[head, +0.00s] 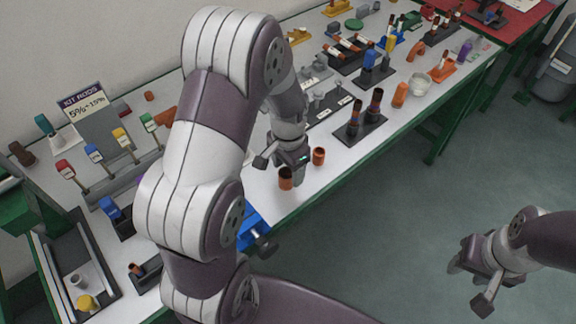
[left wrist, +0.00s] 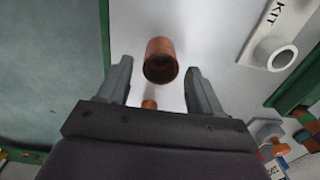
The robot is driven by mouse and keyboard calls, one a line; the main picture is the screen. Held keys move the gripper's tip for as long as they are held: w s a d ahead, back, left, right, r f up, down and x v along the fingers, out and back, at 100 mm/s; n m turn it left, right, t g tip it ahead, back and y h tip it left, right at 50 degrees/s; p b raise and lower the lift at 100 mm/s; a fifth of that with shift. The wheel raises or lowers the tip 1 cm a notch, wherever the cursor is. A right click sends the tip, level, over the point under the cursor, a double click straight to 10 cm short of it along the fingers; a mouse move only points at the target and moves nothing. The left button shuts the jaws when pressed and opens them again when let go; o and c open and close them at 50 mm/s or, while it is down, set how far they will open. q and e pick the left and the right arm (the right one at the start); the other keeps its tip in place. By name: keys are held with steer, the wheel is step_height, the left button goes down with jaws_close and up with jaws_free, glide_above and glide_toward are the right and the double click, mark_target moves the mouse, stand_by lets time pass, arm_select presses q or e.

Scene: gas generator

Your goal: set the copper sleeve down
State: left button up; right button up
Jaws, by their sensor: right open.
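One copper sleeve (head: 286,179) stands upright on the white tabletop near its front edge, just below my left gripper (head: 283,164). A second copper sleeve (head: 319,156) stands a little to the right and farther back. In the left wrist view, a copper sleeve (left wrist: 161,60) shows its open end between and beyond the fingertips of my left gripper (left wrist: 160,72). Gaps show on both sides of it, so the fingers look open. A smaller-looking copper piece (left wrist: 149,104) is partly hidden by the gripper body. My right gripper (head: 470,286) is open and empty over the floor.
A black stand with two dark-and-copper rods (head: 362,128) is right of the sleeves. An orange cylinder (head: 400,95) and a glass dish (head: 419,84) stand farther right. A blue item (head: 252,228) is near the front edge. My left arm hides the table's middle.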

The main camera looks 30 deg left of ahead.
mark_target(288, 177)
arm_select(q)
step_height(288, 177, up, 12)
steer(key=p, duration=0.1)
steer(key=s+d+f+n+t, duration=0.1)
steer(key=s+d+f+n, duration=0.2)
steer(key=s, duration=0.6)
steer(key=shift+s+d+f+n, duration=0.2)
steer(key=shift+d+f+n, duration=0.3)
steer(key=shift+d, duration=0.55)
